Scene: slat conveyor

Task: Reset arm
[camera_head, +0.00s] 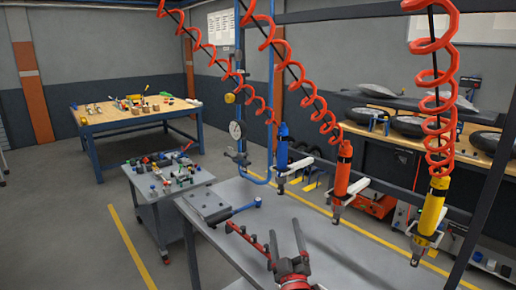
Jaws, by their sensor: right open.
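My right gripper (285,230) is at the bottom centre of the head view. It has a red body and two dark grey fingers that point up the picture. The fingers stand apart and nothing shows between them. It is over the front part of the grey workbench (345,250); its height above the top is hard to tell. My left gripper is not in view.
A red bar with fittings (248,240) is just left of the right gripper. Blue (283,155), orange (343,170) and yellow (431,213) tools hang on coiled hoses.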

